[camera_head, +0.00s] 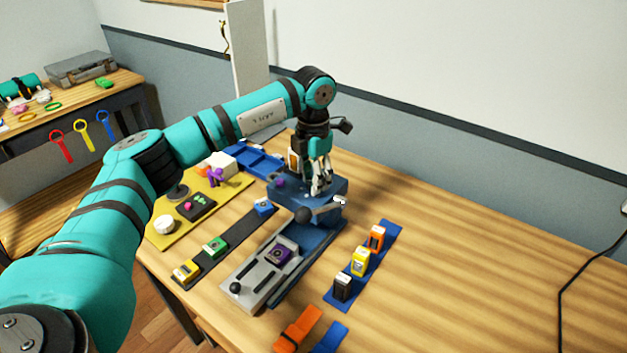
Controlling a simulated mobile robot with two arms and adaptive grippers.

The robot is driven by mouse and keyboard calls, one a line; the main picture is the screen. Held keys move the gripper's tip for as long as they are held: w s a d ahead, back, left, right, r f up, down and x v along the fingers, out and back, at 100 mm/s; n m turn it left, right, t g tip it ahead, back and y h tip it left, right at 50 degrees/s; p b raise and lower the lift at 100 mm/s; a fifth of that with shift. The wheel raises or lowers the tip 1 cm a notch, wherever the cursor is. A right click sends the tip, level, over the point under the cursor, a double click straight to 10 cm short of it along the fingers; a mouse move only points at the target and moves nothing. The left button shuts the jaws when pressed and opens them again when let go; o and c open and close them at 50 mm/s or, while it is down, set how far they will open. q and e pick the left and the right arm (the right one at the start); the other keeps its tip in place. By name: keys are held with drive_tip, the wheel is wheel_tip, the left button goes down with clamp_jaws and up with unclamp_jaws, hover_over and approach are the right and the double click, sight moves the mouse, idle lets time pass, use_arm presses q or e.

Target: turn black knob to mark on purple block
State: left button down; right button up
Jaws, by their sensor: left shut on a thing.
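A purple block (283,253) with a dark round face sits at the far end of a grey plate (262,272) near the middle of the table. A black knob (235,287) stands at the near left corner of that plate. My left gripper (321,186) points down, well behind the purple block, with its fingers shut at the top of a blue box (341,187). What it grips is small and mostly hidden by the fingers. My right gripper is not in view.
A dark ball and grey lever (325,210) stick out from the blue box's front. Yellow (212,210) and black strips with small blocks lie left; a blue strip (386,238) with several blocks lies right.

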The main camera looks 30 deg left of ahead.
use_arm(q)
drive_tip(key=shift+m, duration=0.6)
drive_tip(key=shift+r, duration=0.1)
drive_tip(key=c, duration=0.9)
unclamp_jaws()
drive_tip(key=shift+r, duration=0.2)
wheel_tip(320, 180, up, 12)
drive_tip(key=shift+f, duration=0.2)
